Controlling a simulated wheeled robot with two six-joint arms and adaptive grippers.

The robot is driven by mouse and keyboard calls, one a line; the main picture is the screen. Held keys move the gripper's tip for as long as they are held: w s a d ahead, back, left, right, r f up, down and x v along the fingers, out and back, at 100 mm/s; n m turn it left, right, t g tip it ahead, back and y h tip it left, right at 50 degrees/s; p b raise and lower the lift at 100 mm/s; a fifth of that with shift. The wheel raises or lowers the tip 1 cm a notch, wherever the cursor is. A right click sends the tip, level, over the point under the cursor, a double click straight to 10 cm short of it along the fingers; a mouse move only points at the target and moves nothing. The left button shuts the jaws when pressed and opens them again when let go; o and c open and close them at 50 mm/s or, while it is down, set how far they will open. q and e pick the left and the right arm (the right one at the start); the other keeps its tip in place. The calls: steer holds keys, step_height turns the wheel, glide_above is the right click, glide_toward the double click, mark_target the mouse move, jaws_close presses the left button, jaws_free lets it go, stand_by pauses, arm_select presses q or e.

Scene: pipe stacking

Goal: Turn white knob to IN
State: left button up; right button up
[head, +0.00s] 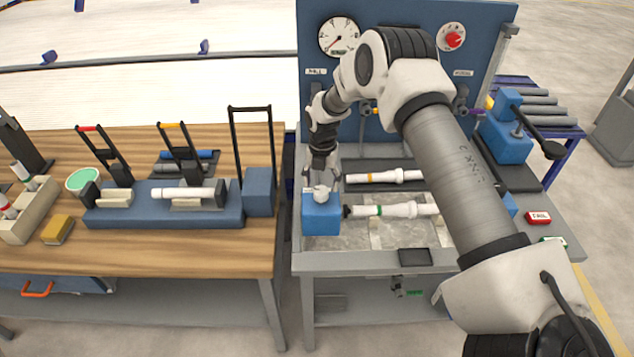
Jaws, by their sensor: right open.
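A white knob (320,192) sits on top of a blue block (321,216) at the left side of the grey test bench's tray. My right gripper (321,186) points down at the knob from above. Its fingers are apart, one on each side of the knob; I cannot tell whether they touch it. The gripper partly hides the knob, and its pointing direction and any IN marking are too small to read. My left gripper is out of view.
White pipes with an orange band (372,178) and a green band (397,211) lie right of the knob. A blue panel with a gauge (338,36) and red dial (453,40) stands behind. A wooden table (190,262) with clamps is at left.

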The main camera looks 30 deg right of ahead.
mark_target(322, 191)
steer(key=shift+s+f+p, duration=0.4)
steer(key=shift+s+f, duration=0.45)
steer(key=shift+s, duration=0.1)
steer(key=w+f, duration=0.2)
steer(key=w, duration=0.1)
steer(key=shift+a+f, duration=0.15)
steer(key=shift+f, duration=0.25)
steer(key=shift+c, duration=1)
steer(key=shift+s+r, duration=0.15)
steer(key=shift+s, duration=0.1)
steer(key=c, duration=0.5)
steer(key=shift+s+r, duration=0.2)
steer(key=shift+s, duration=0.15)
steer(key=shift+c, duration=2)
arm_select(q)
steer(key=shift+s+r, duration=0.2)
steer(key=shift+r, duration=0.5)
arm_select(e)
steer(key=shift+f, duration=0.1)
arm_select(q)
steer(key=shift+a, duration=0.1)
arm_select(e)
steer(key=shift+c, duration=0.2)
